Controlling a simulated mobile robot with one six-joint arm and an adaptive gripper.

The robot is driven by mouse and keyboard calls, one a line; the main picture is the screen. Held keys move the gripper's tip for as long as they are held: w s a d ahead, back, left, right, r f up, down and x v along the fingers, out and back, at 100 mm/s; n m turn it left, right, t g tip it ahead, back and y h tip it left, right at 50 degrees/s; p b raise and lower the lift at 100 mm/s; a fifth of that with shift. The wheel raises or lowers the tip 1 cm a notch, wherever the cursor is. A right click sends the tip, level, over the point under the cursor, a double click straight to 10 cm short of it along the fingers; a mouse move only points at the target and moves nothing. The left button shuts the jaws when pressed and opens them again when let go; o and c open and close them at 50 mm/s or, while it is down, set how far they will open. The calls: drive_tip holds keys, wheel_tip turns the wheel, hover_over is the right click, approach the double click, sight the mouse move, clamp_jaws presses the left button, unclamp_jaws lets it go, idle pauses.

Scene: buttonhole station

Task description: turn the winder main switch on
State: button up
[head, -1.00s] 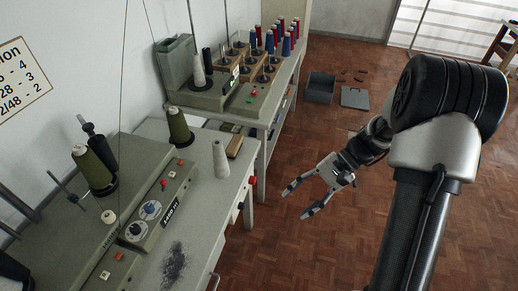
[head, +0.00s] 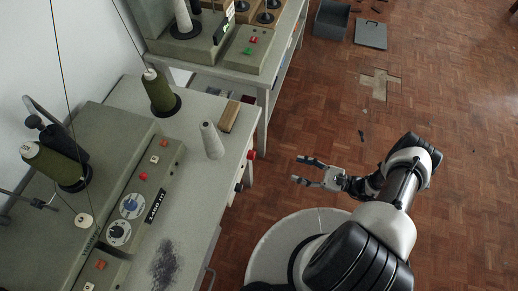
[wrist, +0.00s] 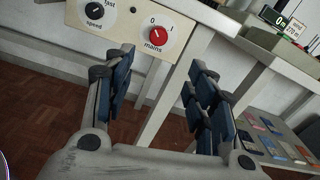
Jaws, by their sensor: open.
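A red rotary knob labelled "mains" (wrist: 157,35), marked 0 and I, sits on a beige panel under the table edge in the wrist view. Its exact pointer direction is too small to read surely. A black "speed" knob (wrist: 95,11) is to its left. In the head view the red knob (head: 251,155) and black knob (head: 239,188) stick out from the table's right side. My gripper (head: 298,170) is open and empty, to the right of the red knob and apart from it. In the wrist view my gripper's fingers (wrist: 160,65) stand either side of and below the knob.
The near table (head: 205,195) carries a green machine, thread cones and a wooden block (head: 229,116). A second table (head: 290,50) stands behind it. Table legs and a low shelf with coloured packets (wrist: 270,140) lie beyond my fingers. The parquet floor to the right is largely clear.

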sight(251, 155)
drive_tip(key=b+x, duration=0.1)
drive_tip(key=x, duration=1.5)
drive_tip(key=shift+a, duration=0.4)
drive_tip(key=shift+c, duration=0.5)
drive_tip(key=c, duration=1)
